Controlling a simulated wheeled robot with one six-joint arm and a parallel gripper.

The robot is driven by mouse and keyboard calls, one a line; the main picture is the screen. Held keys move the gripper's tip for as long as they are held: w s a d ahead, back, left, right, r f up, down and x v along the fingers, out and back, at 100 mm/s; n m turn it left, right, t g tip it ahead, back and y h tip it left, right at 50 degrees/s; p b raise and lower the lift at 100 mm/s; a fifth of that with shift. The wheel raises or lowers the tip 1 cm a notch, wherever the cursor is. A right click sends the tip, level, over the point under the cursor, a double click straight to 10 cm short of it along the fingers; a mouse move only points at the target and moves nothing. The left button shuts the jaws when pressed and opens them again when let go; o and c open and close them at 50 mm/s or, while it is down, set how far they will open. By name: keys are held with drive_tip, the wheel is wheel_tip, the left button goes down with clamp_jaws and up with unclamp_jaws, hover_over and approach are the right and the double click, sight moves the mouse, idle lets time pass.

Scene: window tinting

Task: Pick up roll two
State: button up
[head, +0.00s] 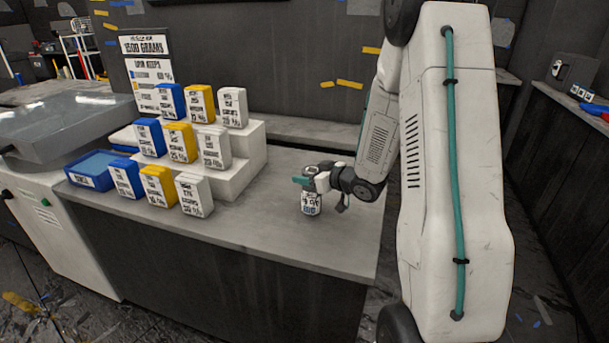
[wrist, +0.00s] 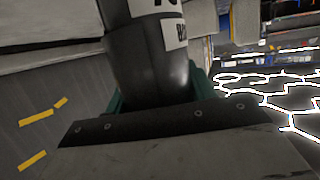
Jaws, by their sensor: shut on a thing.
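A small dark roll (head: 311,204) with a white label is at the right part of the grey counter. It stands roughly upright, and I cannot tell whether its base touches the counter. My gripper (head: 318,188) is shut on it from the right side. In the wrist view the roll (wrist: 150,62) is a dark grey cylinder with white label patches, between the teal fingers of my gripper (wrist: 158,95). The label is too small and cut off to read for a number, and the fingers hide part of the roll.
White steps (head: 240,170) on the counter (head: 255,218) hold blue, yellow and white labelled boxes. A blue tray (head: 92,168) is at the left. A sign board (head: 148,75) stands behind. The counter between the steps and the roll is clear.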

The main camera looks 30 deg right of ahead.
drive_tip(key=shift+a, duration=0.1)
drive_tip(key=shift+f, duration=0.1)
drive_tip(key=o, duration=1.5)
